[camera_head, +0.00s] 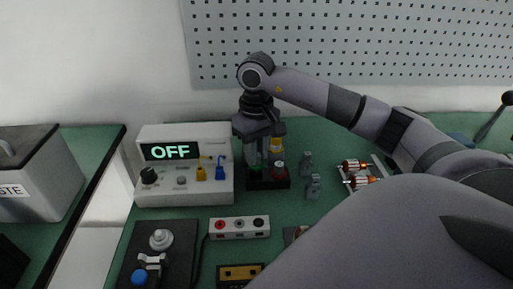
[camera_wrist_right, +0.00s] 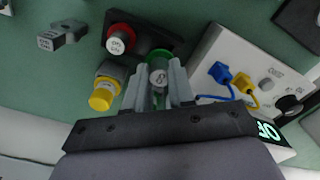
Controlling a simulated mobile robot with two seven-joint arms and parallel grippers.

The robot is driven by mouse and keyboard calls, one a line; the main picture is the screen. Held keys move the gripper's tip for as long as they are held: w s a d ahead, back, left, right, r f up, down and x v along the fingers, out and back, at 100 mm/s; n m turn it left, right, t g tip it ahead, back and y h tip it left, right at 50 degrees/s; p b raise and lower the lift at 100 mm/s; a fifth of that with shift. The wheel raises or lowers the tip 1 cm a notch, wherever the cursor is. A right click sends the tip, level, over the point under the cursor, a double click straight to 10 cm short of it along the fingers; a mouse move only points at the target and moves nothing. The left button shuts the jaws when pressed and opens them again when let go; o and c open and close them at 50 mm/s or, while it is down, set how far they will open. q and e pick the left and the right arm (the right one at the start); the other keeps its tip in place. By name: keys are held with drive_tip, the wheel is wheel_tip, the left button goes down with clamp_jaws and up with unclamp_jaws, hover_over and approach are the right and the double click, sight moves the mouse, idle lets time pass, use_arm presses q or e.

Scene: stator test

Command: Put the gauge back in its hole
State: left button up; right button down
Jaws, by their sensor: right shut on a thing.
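My right gripper (camera_head: 255,160) points down over the left part of a dark gauge block (camera_head: 268,184). It is shut on a green-ringed gauge, whose grey labelled end (camera_wrist_right: 158,77) shows between the two fingers (camera_wrist_right: 158,90) in the right wrist view. I cannot tell whether the gauge's lower end is in its hole or above it. A red gauge (camera_head: 279,168) stands in the block to the right, and a yellow gauge (camera_head: 275,145) shows behind it. The wrist view also shows the red gauge (camera_wrist_right: 118,40) and yellow gauge (camera_wrist_right: 103,94). My left gripper is not in view.
A white tester (camera_head: 190,190) reading OFF, with yellow and blue plugs, stands close left of the block. Small grey parts (camera_head: 313,186) and copper-wound stators (camera_head: 356,166) lie to the right. A white socket box (camera_head: 239,228) and a black fixture (camera_head: 180,245) are in front.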

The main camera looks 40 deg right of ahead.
drive_tip(key=shift+f+b, duration=0.8)
idle(1.2)
drive_tip(key=shift+f, duration=0.3)
drive_tip(key=shift+f+b, duration=0.1)
drive_tip(key=shift+b, duration=0.25)
drive_tip(key=shift+f+b, duration=0.35)
drive_tip(key=shift+f, duration=0.05)
drive_tip(key=c, duration=0.9)
unclamp_jaws()
